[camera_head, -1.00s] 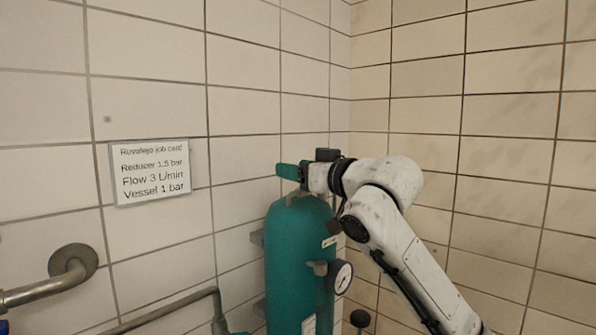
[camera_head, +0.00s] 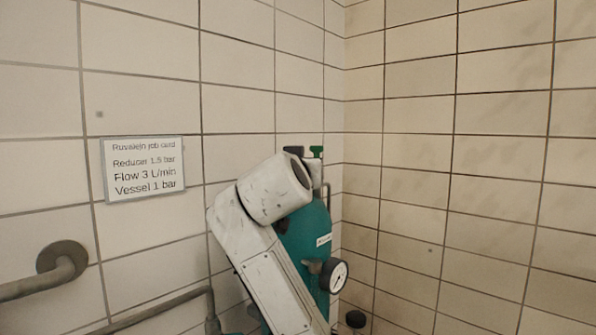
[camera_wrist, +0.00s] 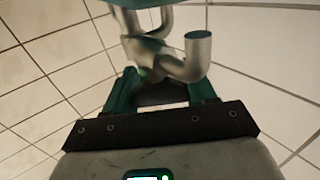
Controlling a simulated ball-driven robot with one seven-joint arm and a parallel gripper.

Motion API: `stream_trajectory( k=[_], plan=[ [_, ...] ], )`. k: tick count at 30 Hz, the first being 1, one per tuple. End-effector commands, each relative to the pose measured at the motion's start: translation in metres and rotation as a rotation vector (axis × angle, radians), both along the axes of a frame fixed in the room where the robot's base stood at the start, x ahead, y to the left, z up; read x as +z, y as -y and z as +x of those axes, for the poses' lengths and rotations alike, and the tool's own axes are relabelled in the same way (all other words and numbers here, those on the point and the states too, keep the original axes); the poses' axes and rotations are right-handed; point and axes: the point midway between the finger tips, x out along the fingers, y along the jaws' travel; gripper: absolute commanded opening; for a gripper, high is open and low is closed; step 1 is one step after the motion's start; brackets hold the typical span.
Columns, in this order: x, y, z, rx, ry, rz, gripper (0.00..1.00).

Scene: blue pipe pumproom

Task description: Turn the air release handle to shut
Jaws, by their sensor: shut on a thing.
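The teal vessel (camera_head: 308,230) stands in the corner, its left side hidden behind my white arm in the head view. My gripper (camera_head: 314,154) is at the fitting on top of the vessel; only its dark body and a bit of green finger show there. In the wrist view my gripper (camera_wrist: 158,88) has its two green fingers on either side of a dark piece (camera_wrist: 160,94), which I take to be the air release handle. It is shut on that piece. Bent silvery pipework (camera_wrist: 190,60) lies just beyond the fingers. The handle's exact angle cannot be told.
A round gauge (camera_head: 335,276) sticks out from the vessel's front right. A job card (camera_head: 143,168) is on the left tiled wall. Grey pipes (camera_head: 62,270) run along the lower left.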

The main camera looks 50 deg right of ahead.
Motion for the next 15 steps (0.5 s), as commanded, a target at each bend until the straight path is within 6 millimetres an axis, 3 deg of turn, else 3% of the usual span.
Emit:
stream_trajectory(
  k=[15],
  plan=[
    [-0.0016, 0.0022, -0.0054, -0.44, -0.006, -0.001, 0.25]
  ],
)
